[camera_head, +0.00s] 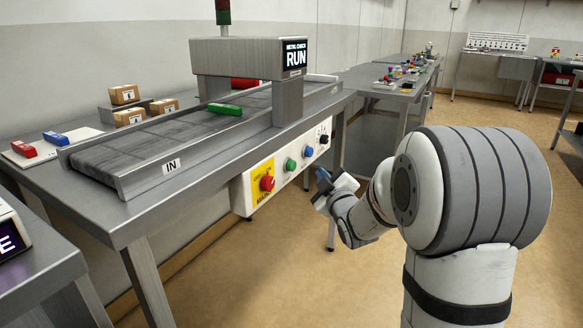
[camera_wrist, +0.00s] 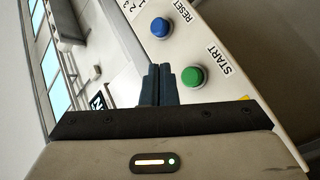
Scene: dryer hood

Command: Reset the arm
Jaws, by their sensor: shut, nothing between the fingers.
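My gripper (camera_head: 325,180) is in front of the control panel (camera_head: 240,190) on the side of the metal-check conveyor table, apart from the panel as far as I can see. In the wrist view the gripper's two dark fingers (camera_wrist: 160,85) are shut together with nothing between them. The blue RESET button (camera_wrist: 160,27) and the green START button (camera_wrist: 193,77) show just beyond and to the right of the fingers. In the head view the panel carries a red button (camera_head: 267,183) on a yellow plate, a green button (camera_head: 290,164), a blue button (camera_head: 308,151) and a black knob (camera_head: 323,139).
A green block (camera_head: 225,109) lies on the conveyor belt (camera_head: 150,140) before the scanner arch, whose screen (camera_head: 294,55) reads RUN. The floor (camera_head: 270,280) beside the table is clear.

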